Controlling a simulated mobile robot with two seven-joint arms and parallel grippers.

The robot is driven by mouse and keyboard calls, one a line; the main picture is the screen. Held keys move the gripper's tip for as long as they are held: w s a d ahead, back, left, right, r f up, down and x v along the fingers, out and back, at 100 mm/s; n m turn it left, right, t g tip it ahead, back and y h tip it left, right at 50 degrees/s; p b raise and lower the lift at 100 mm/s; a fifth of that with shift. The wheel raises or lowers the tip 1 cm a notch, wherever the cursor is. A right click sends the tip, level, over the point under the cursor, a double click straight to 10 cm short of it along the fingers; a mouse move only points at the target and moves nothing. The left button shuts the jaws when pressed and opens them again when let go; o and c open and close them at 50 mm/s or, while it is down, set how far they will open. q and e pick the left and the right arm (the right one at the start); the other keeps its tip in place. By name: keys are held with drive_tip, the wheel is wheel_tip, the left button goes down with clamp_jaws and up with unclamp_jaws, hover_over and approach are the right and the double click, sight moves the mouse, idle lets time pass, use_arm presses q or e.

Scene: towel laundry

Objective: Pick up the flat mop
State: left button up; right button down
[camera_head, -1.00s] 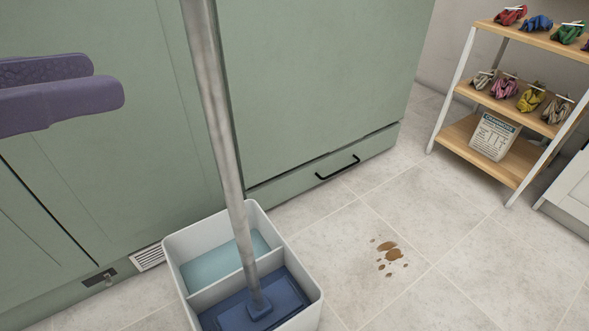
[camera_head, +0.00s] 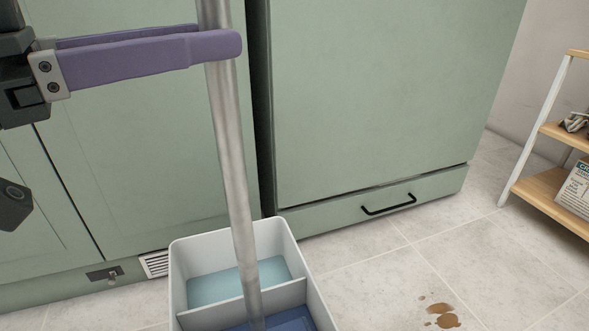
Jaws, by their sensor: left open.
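The flat mop's grey metal handle (camera_head: 231,150) rises nearly upright, tilted slightly, from a two-part bucket (camera_head: 185,252). Its blue flat head (camera_head: 292,320) sits in the near compartment and is partly cut off by the bottom edge. My left gripper (camera_head: 222,40), with purple fingers, is at the upper part of the handle. Its fingers are apart, one passing in front of the handle and the other ending behind or beside it. It is open and not clamped on the handle. My right gripper is not in view.
The bucket's far compartment holds blue-green water (camera_head: 235,284). Green cabinets (camera_head: 370,90) with a black drawer handle (camera_head: 388,205) stand close behind. Brown stains (camera_head: 443,318) mark the tiled floor (camera_head: 370,285). A wooden shelf rack (camera_head: 548,188) stands at the right.

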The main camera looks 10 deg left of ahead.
use_arm(q)
drive_tip(key=x, duration=0.6)
drive_tip(key=shift+s+d, duration=0.15)
drive_tip(key=shift+s, duration=0.1)
drive_tip(key=shift+c, duration=0.7)
clamp_jaws()
